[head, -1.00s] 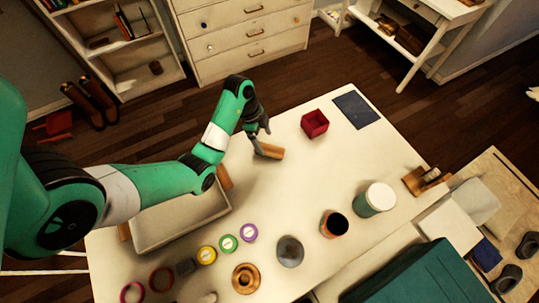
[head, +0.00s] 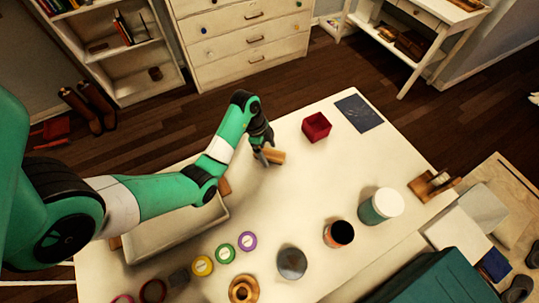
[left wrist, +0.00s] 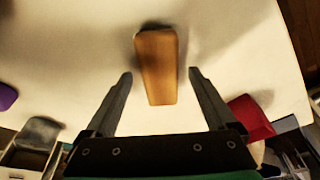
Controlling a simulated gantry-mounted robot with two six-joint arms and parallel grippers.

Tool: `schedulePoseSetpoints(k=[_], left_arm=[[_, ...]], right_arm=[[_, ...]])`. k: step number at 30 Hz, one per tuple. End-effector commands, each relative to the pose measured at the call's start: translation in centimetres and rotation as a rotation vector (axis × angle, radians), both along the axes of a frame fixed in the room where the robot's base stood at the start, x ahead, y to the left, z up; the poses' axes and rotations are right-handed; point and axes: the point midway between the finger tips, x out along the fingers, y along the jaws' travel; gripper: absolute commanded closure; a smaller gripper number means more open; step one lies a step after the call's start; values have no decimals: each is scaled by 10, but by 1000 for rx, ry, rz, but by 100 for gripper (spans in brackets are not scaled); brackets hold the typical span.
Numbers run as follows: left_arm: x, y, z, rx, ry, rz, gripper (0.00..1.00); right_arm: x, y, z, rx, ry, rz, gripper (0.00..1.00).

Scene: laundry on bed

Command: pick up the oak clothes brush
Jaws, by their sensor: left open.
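The oak clothes brush (head: 274,156) is a small tan wooden block lying on the white table. My left gripper (head: 263,158) is at its left end in the head view, and the fingers hide part of it there. In the left wrist view the brush (left wrist: 157,68) shows its wooden back, with a dark edge at its far end. My open left gripper (left wrist: 160,76) has one finger on each side of the brush, with a gap on both sides. My right gripper is not in view.
A red box (head: 316,127) and a dark blue sheet (head: 359,113) lie to the right on the table (head: 300,205). A pale tray (head: 150,252) is under my left arm. Several coloured rings, a bowl (head: 292,262) and jars stand nearer. The table's middle is clear.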

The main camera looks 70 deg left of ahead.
Motion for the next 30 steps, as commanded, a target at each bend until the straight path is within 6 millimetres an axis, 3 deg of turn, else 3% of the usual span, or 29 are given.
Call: schedulePoseSetpoints(k=[14,30], left_arm=[[0,0,-4,0,0,0,10],[0,0,-4,0,0,0,100]], right_arm=[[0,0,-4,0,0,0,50],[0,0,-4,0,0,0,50]])
